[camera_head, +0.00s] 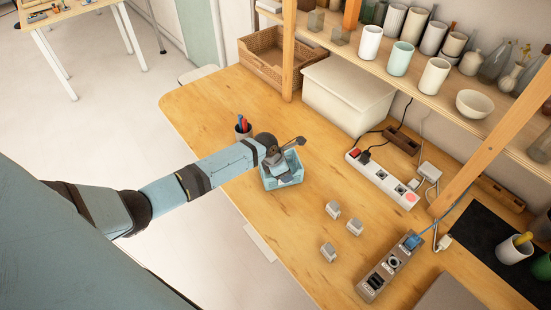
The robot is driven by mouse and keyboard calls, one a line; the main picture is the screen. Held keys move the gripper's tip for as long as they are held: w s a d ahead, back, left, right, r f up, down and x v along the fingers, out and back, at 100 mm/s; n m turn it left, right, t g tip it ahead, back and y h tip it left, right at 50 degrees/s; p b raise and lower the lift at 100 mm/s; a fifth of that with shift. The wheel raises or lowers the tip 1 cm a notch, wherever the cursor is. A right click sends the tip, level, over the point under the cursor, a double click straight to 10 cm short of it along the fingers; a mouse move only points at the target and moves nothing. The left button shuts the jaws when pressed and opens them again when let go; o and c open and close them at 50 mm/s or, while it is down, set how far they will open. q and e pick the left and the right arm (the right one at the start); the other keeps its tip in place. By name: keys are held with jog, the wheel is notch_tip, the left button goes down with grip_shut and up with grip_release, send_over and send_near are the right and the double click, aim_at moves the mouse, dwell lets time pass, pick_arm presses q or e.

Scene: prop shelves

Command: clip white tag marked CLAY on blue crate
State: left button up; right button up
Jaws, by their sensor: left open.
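The blue crate (285,183) is a small light-blue open box on the wooden table, near the middle of the view. My left gripper (289,152) is at the crate's far side, over its opening, and hides part of it. Its fingers are spread apart and I see nothing held between them. I cannot make out a white tag marked CLAY or read any lettering. My right gripper is not in view.
A dark cup with pens (243,130) stands close behind my left wrist. Small grey blocks (333,209) lie right of the crate.

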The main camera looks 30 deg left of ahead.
pick_arm(q)
jog(key=v, duration=1.1)
jog(key=shift+s+r, duration=0.15)
jog(key=shift+r, duration=0.1)
jog(key=shift+a, duration=0.1)
jog(key=s+d+f+m+t, duration=0.2)
jog(key=s+d+f+m, duration=0.35)
jog(key=m, duration=0.25)
jog(key=s+d+m+t, duration=0.3)
jog(key=s+m, duration=0.7)
jog(key=m, duration=0.1)
jog(key=s+d+f+m+t, duration=0.1)
jog(key=s+d+m, duration=0.3)
jog(key=s+m, duration=0.6)
jog(key=shift+s+f+m+t, duration=0.2)
jog(key=shift+m+t, duration=0.6)
jog(key=shift+t, duration=0.1)
jog(key=shift+a, duration=0.1)
